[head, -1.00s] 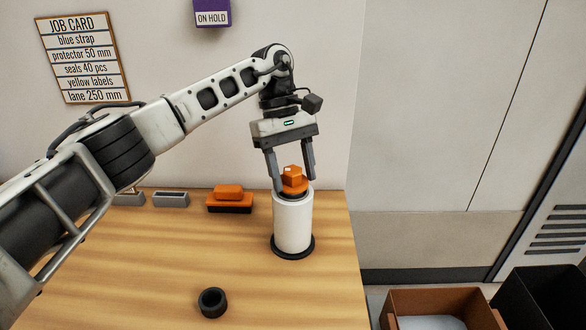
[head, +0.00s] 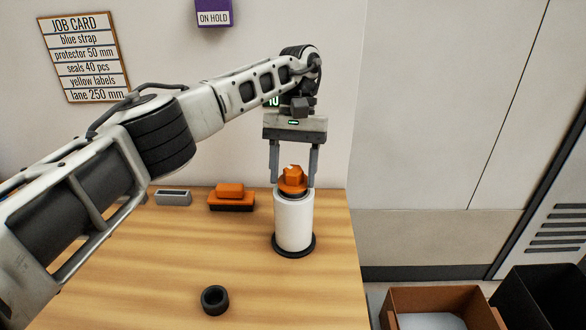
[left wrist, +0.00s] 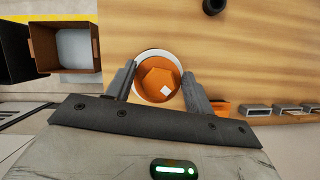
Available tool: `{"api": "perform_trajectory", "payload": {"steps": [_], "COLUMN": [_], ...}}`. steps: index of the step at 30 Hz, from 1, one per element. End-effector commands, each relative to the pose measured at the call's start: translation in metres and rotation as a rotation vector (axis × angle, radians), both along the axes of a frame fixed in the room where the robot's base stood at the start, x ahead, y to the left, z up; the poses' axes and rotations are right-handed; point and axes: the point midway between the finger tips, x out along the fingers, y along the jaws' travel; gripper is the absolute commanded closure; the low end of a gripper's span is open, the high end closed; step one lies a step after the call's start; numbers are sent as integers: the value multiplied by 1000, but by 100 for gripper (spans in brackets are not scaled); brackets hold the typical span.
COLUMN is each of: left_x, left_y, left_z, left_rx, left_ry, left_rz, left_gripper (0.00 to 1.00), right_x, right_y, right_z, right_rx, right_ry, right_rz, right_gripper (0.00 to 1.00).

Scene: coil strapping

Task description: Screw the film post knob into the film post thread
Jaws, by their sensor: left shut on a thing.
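The film post knob (head: 293,175), orange with a blocky top and a small white mark, sits on top of the white film roll (head: 294,224). The roll stands upright on a black round base near the table's right edge. My left gripper (head: 293,184) points down with its fingers on either side of the knob, shut on it. The left wrist view shows the knob (left wrist: 155,82) between the two fingers, inside the roll's white rim. The film post thread is hidden under the knob. My right gripper is not in view.
An orange and black block (head: 231,197) and a grey tray (head: 173,198) lie at the table's back. A black ring (head: 215,299) lies at the front. A brown bin (head: 396,304) and a black bin (head: 548,292) stand right of the table. The table's middle is clear.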

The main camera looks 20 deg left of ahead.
Motion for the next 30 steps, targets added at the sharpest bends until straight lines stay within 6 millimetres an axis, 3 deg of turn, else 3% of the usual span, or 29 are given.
{"api": "perform_trajectory", "payload": {"steps": [6,12,13,15,16,30], "left_x": [1,1,1,1,1,0], "left_y": [0,0,0,0,0,1], "left_z": [3,2,2,2,2,4], "left_rx": [-1,-2,-2,-1,-1,0], "left_ry": [-7,-7,-7,-6,-6,-2], "left_rz": [-157,-172,-172,-171,-171,-170], "left_gripper": [89,89,44,25,22,22], "right_x": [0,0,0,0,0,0], "right_y": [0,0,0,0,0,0], "right_z": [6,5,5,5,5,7], "right_rx": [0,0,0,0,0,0], "right_ry": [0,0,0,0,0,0], "right_rz": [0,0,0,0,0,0], "right_gripper": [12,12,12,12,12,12]}}
